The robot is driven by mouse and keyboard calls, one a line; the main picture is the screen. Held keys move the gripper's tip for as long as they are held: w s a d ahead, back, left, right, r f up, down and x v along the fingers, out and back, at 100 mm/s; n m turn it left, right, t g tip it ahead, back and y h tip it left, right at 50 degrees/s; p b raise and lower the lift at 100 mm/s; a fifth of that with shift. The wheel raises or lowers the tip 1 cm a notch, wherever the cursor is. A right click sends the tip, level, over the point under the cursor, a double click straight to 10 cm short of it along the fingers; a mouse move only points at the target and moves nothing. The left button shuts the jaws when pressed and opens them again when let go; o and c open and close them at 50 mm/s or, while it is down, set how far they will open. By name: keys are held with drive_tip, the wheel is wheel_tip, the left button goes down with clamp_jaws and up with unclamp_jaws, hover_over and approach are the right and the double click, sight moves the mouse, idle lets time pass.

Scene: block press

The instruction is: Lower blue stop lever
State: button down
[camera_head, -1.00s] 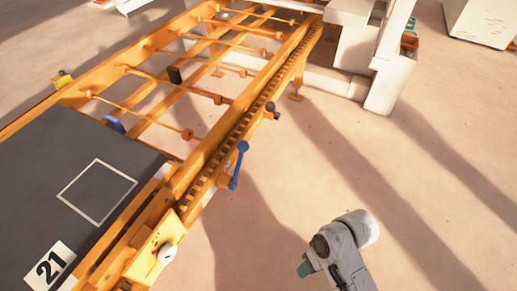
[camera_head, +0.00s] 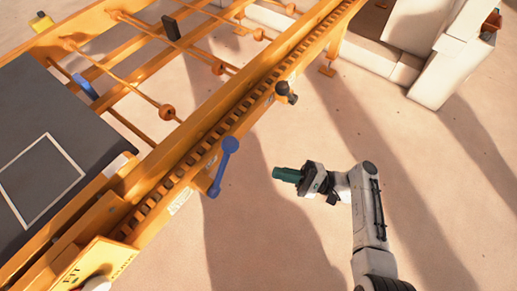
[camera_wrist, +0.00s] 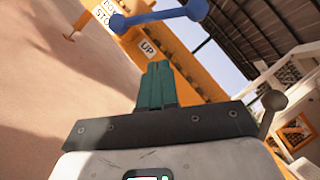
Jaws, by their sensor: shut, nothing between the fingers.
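The blue stop lever (camera_head: 222,166) sits on the near side of the orange conveyor frame in the head view. Its round knob end points up and its other end meets the frame. It also shows in the wrist view (camera_wrist: 160,15), across the top, in front of the orange frame and above an "UP" label. My gripper (camera_head: 277,174) has green fingers, which are shut and empty. It is to the right of the lever, apart from it and pointing left towards the frame. In the wrist view the fingers (camera_wrist: 156,75) are below the lever, with a gap between.
The orange conveyor frame (camera_head: 190,115) runs diagonally, with a toothed rail along it. A dark-knobbed lever (camera_head: 287,93) sticks out further along the same side. A dark plate with a white square outline (camera_head: 60,150) lies at left. White machine blocks (camera_head: 445,65) stand at upper right. Sandy floor is clear around my arm.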

drive_tip(key=shift+w+d+r+m+t, duration=0.3)
drive_tip(key=shift+w+d+t, duration=0.15)
drive_tip(key=shift+w, duration=0.3)
drive_tip(key=s+r+p+x, duration=0.1)
drive_tip(key=s+p+x, duration=0.1)
drive_tip(key=x, duration=1.1)
drive_tip(key=shift+s+r, duration=0.3)
drive_tip(key=shift+s, duration=0.1)
drive_tip(key=shift+r+p, duration=0.1)
drive_tip(key=shift+p, duration=0.25)
